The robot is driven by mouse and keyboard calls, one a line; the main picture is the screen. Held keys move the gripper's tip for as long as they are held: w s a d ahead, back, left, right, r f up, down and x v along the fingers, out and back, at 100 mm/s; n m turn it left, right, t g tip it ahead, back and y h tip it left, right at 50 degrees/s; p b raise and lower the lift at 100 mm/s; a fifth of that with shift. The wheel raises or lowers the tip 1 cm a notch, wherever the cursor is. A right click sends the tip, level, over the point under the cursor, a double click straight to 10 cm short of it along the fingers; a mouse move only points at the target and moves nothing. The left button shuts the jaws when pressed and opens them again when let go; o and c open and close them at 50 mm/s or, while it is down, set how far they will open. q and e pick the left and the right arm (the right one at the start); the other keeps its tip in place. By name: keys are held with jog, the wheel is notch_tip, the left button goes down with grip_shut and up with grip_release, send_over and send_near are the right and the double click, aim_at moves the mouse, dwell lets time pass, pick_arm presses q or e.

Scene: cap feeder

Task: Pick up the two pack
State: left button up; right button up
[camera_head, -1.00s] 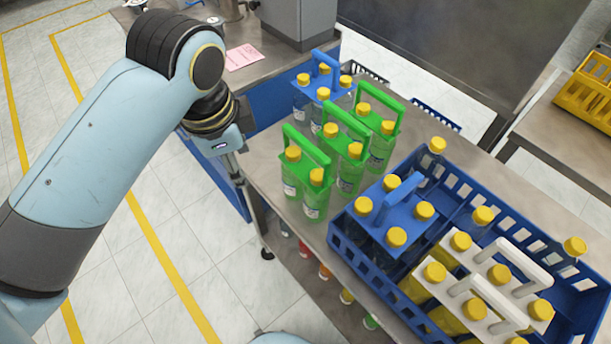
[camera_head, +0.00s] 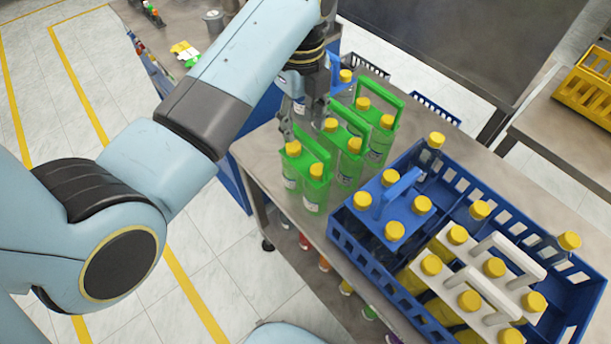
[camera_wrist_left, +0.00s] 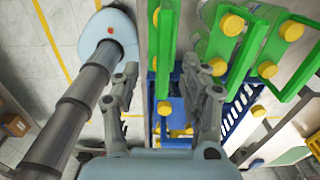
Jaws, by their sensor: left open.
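Three green two-packs stand in a row on the metal table: a front one (camera_head: 314,190), a middle one (camera_head: 345,172) and a back one (camera_head: 377,150). Each has a green handle and two yellow-capped bottles. My left gripper (camera_head: 304,118) is open and points down, just behind and above the front and middle packs, partly hidden by its own arm. In the left wrist view its open fingers (camera_wrist_left: 162,90) are spread, with the nearest green handle (camera_wrist_left: 167,45) ahead of the gap. I cannot tell whether a finger touches a handle. My right gripper is not in view.
A blue crate (camera_head: 352,262) at the right holds a blue four-pack (camera_head: 391,207) and white-handled packs (camera_head: 470,285) of yellow bottles. A blue carrier behind my gripper is mostly hidden. A yellow crate (camera_head: 588,90) sits on another table. The table's front left corner is bare.

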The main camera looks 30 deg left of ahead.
aim_at(305, 136)
pick_arm(q)
jog(key=shift+w+d+f+p, duration=0.1)
jog(key=shift+f+p, duration=0.1)
jog(key=shift+f, duration=0.7)
jog(key=shift+s+d+f+p, duration=0.1)
jog(key=shift+f+p, duration=0.1)
jog(key=shift+f, duration=0.7)
jog(key=shift+w+d+f+p, duration=0.1)
jog(key=shift+f+p, duration=0.1)
jog(key=shift+f, duration=0.7)
jog(key=shift+f, duration=0.25)
grip_shut()
